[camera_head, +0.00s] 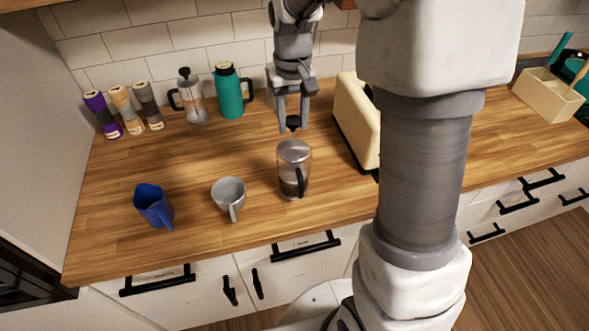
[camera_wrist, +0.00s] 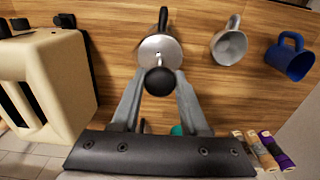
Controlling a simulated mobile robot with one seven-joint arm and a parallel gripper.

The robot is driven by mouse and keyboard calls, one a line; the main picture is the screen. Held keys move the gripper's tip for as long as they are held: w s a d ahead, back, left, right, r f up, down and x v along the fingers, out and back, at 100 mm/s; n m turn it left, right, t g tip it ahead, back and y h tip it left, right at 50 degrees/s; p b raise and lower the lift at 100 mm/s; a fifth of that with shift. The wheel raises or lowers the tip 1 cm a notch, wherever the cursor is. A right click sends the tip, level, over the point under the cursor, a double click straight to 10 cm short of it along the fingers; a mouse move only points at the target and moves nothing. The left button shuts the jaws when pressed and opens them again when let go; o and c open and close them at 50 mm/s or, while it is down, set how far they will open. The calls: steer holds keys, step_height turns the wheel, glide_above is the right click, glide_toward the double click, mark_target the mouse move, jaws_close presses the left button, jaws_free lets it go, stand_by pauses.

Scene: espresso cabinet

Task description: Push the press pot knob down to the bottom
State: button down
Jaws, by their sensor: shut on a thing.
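The press pot (camera_head: 294,170) stands upright on the wooden counter, with a metal lid, a black handle towards the front and dark contents low inside. Its black knob (camera_head: 293,122) sits raised above the lid. My gripper (camera_head: 293,126) points down over the pot, shut on the knob with one finger on each side. In the wrist view the knob (camera_wrist: 159,81) lies between the fingertips, with the shiny lid (camera_wrist: 160,50) beyond it. The knob partly hides the lid there.
A grey mug (camera_head: 228,192) and a blue cup (camera_head: 153,207) stand left of the pot. A cream toaster (camera_head: 357,120) is close on the right. Another press pot (camera_head: 191,100), a teal flask (camera_head: 229,92) and several grinders (camera_head: 126,110) stand at the back.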

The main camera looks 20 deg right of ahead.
mark_target(293, 149)
steer(key=shift+s+f+b, duration=0.1)
steer(key=shift+f+b, duration=1.65)
steer(key=shift+f, duration=0.95)
steer(key=shift+c, duration=1.7)
jaws_free()
steer(key=shift+r, duration=0.15)
steer(key=shift+r, duration=0.1)
step_height(293, 149, up, 8)
steer(key=p, duration=0.6)
steer(key=shift+f, duration=0.25)
steer(key=shift+r, duration=0.2)
